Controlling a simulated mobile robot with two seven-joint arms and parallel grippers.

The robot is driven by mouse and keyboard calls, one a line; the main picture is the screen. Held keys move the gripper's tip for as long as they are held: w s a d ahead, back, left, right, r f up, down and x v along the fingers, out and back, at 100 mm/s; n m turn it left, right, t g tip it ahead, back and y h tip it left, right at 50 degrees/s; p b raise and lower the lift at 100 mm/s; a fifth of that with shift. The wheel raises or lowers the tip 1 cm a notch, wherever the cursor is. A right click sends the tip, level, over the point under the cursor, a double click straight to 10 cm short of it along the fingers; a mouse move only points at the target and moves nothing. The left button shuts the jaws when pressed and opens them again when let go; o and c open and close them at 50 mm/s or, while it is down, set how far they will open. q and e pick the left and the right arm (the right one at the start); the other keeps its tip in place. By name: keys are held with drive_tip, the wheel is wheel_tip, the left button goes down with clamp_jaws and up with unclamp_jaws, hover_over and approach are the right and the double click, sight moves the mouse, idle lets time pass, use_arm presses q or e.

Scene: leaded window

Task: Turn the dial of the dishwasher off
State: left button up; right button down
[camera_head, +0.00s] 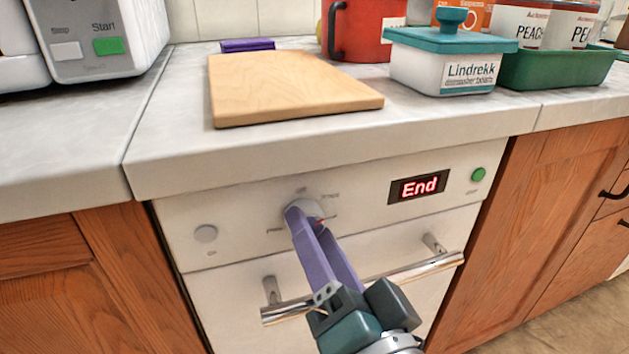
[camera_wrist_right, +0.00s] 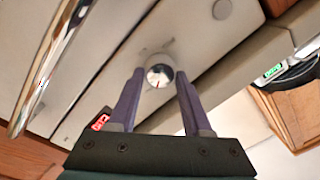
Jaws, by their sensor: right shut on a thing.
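The dishwasher's dial (camera_head: 312,207) is a round pale knob on the white front panel (camera_head: 245,219), partly hidden behind my fingers in the head view. In the right wrist view the dial (camera_wrist_right: 159,75) shows a white face with a red mark, between the two fingertips. My right gripper (camera_head: 305,212) has purple fingers and is shut on the dial; its fingers (camera_wrist_right: 160,78) lie on either side of it. The display (camera_head: 418,187) reads "End" in red. My left gripper is not in view.
A chrome door handle (camera_head: 420,270) runs below the dial, under my right gripper. A grey button (camera_head: 205,233) is left of the dial and a green button (camera_head: 478,175) is at the right. A cutting board (camera_head: 290,85) and a Lindrekk box (camera_head: 450,68) stand on the counter above.

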drive_tip(key=n+p, duration=0.1)
drive_tip(key=n, duration=0.5)
drive_tip(key=shift+r+n+p, duration=0.15)
drive_tip(key=shift+n+p, duration=0.15)
drive_tip(key=shift+p, duration=0.05)
drive_tip(key=n+p, duration=0.1)
drive_tip(key=n, duration=0.4)
drive_tip(key=shift+n+g, duration=0.3)
drive_tip(key=shift+n, duration=0.1)
drive_tip(key=shift+c, duration=1.7)
unclamp_jaws()
drive_tip(key=p+v, duration=0.2)
drive_tip(key=v, duration=0.8)
